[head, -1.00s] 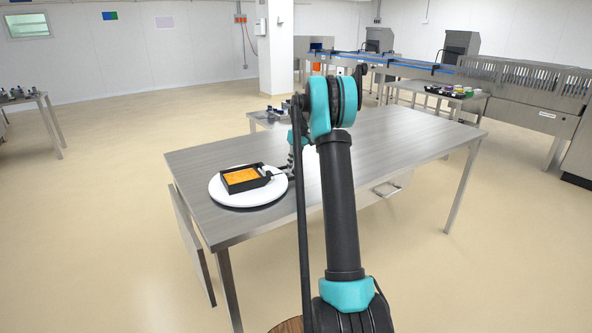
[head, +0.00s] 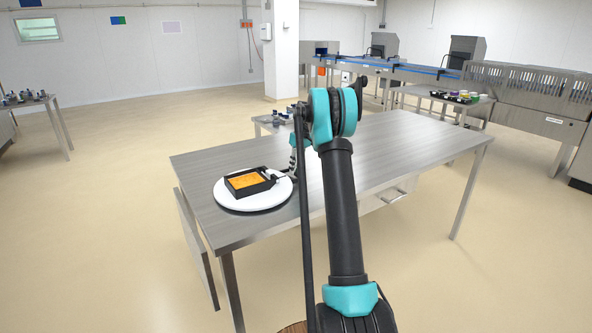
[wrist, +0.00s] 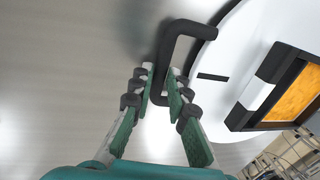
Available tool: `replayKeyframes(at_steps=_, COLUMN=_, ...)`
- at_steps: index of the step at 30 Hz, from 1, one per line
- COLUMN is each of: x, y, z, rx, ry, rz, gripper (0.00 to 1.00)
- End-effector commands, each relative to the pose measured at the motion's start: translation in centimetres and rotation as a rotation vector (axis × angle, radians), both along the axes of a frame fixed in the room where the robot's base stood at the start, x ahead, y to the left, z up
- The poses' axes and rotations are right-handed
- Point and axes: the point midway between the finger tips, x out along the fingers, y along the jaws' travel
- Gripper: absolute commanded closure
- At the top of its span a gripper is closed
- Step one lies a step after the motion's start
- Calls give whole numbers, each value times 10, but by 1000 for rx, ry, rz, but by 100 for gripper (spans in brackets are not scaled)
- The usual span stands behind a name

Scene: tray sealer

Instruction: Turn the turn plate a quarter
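The turn plate (head: 236,203) is a round white disc near the left end of the steel table. A black square tray with orange contents (head: 247,181) lies on it. In the wrist view the plate's edge (wrist: 223,62) shows with a black bent handle (wrist: 168,42) standing out from its rim. My gripper (wrist: 161,71) has its two fingers on either side of the handle's bar, close to it. Whether they press on it I cannot tell. The handle's lower end is partly hidden behind the right finger.
The steel table (head: 400,145) is bare to the right of my arm. A table with small items (head: 462,97) stands at the back right, near a conveyor machine (head: 525,90). Another table (head: 30,100) stands at the far left. Open floor lies around.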

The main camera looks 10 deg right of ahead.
Motion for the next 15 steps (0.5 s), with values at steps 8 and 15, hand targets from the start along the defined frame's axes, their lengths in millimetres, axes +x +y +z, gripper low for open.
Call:
replayKeyframes(at_steps=8, x=-1, y=0, z=0, rx=0, ry=3, rz=0, gripper=66)
replayKeyframes(at_steps=15, x=-1, y=-1, z=4, rx=-1, ry=5, rz=0, gripper=66)
